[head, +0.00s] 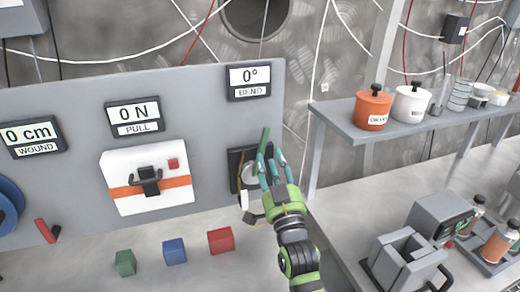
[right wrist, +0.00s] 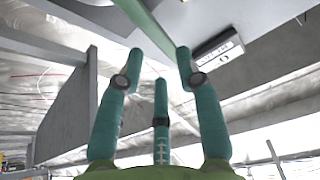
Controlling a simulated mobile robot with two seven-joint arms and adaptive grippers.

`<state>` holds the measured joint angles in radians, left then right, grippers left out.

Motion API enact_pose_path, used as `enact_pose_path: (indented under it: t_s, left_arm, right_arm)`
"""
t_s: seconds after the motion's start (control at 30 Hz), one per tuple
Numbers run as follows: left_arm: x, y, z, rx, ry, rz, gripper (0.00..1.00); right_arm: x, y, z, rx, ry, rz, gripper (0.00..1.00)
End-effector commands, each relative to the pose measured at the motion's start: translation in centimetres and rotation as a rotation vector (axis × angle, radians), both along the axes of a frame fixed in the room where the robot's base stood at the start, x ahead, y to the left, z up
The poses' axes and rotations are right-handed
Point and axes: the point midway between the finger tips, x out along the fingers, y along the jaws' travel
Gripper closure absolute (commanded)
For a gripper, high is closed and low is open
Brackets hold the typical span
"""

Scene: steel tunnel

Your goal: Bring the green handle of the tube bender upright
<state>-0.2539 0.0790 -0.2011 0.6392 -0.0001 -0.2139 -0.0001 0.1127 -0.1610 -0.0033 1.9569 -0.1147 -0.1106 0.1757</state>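The green handle (head: 263,144) of the tube bender shows in the head view in front of the grey panel, below the BEND display (head: 249,77), which reads 0°. It leans slightly right in the picture. The dark bender body (head: 237,159) is partly hidden by my gripper. My right gripper (head: 272,165) is at the handle, with its teal fingers spread. In the right wrist view, the green handle (right wrist: 153,25) runs between the spread fingertips, close to the right finger. I cannot tell whether they touch. My left gripper is not in view.
The panel (head: 75,95) also carries PULL and WOUND displays and a white box (head: 146,178). Green, blue and red cubes (head: 220,240) lie on the bench in front. A shelf (head: 345,125) with pots is at right, above grey equipment (head: 405,262) and bottles.

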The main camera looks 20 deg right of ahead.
Motion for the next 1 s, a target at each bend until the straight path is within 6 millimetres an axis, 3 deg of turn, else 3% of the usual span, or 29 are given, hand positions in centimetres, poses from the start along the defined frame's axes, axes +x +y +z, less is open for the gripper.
enact_pose_path:
  t_s: [0.07,0.3,0.37,0.47,0.7,0.93,1.0]
  left_arm:
    - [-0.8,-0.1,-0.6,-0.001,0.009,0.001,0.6]
    - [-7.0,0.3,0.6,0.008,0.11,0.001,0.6]
    - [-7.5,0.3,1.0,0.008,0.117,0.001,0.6]
    - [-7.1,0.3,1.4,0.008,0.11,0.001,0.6]
    - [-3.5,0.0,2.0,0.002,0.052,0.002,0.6]
    - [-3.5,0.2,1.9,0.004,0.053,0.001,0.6]
    - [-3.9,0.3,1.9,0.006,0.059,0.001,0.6]
  right_arm:
    - [0.1,0.0,-0.4,0.001,-0.002,0.001,0.65]
    - [2.8,-0.1,1.2,0.0,-0.001,0.001,0.65]
    - [3.7,-0.2,1.5,0.0,-0.001,0.001,0.65]
    - [5.0,-0.3,1.9,0.0,0.0,0.0,0.65]
    - [6.5,-0.3,2.3,0.0,0.0,0.001,0.65]
    - [6.5,-0.4,2.2,0.0,0.0,0.001,0.65]
    - [6.5,-0.4,2.2,0.0,0.001,0.001,0.93]
